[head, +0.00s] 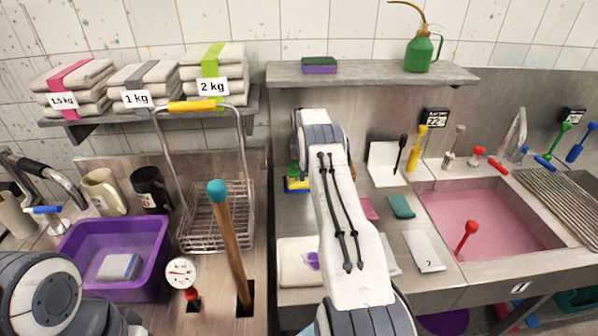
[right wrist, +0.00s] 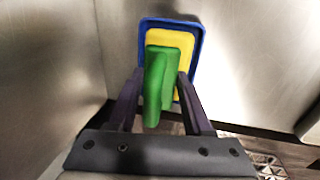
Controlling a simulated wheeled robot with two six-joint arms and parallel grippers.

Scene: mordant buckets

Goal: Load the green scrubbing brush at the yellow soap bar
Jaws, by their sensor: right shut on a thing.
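In the right wrist view my right gripper (right wrist: 158,88) is shut on the green scrubbing brush (right wrist: 157,84), one dark finger on each side of it. Beyond the brush is the yellow soap bar (right wrist: 184,42), lying in a blue dish (right wrist: 199,50). The brush covers part of the soap; I cannot tell whether they touch. In the head view my right arm hides most of this; a bit of the green brush (head: 293,170) and the blue dish (head: 297,188) show at its left edge. My left gripper is out of view; only part of my left arm shows at lower left.
A steel wall stands close behind the dish. A shelf (head: 375,75) above holds a green-and-purple sponge (head: 319,66) and a green oil can (head: 421,52). A pink-filled sink (head: 490,215) is at right, a wire basket (head: 215,220) and purple tub (head: 115,240) at left.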

